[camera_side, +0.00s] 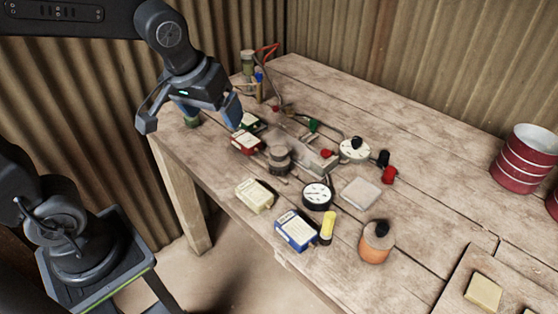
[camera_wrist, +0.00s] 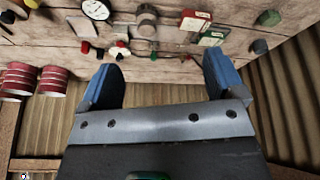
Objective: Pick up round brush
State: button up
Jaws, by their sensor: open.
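My gripper (camera_side: 190,113) is open and empty above the far left corner of the table (camera_side: 420,110). Its two blue fingers also show in the wrist view (camera_wrist: 162,78), apart with nothing between them. I cannot tell for sure which thing is the round brush. An orange round body with a black knob (camera_side: 376,242) stands near the front edge, well away from my gripper. A grey-brown round knobbed piece (camera_side: 279,158) stands among the boxes; it also shows at the top of the wrist view (camera_wrist: 147,20).
Red and green boxes (camera_side: 247,141), a cream box (camera_side: 255,195) and a blue box (camera_side: 295,231) lie near the left edge. A black-rimmed dial (camera_side: 318,195) and a pale tile (camera_side: 361,193) lie mid-table. Red cans (camera_side: 525,160) stand right. Corrugated walls close the back.

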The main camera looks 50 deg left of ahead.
aim_at(279, 150)
jog(key=w+d+f+n+g+y, duration=0.1)
jog(key=w+f+n, duration=0.25)
jog(key=w, duration=0.25)
jog(key=w+d+f+n+g, duration=0.1)
jog(key=w+d+f+n, duration=0.1)
jog(key=w+f, duration=0.45)
jog(key=f, duration=0.1)
jog(key=w+a+f, duration=0.1)
jog(key=f, duration=0.2)
jog(key=w+a+f, duration=0.1)
jog(key=f, duration=0.1)
jog(key=shift+w+a+f, duration=0.1)
jog(key=shift+w+f, duration=0.05)
jog(key=shift+w, duration=0.05)
jog(key=shift+w+x, duration=0.25)
jog(key=shift+x, duration=1.1)
jog(key=shift+w+x, duration=0.25)
jog(key=shift+x, duration=1.05)
jog(key=shift+c, duration=0.2)
jog(key=c, duration=1)
jog(key=shift+o, duration=0.2)
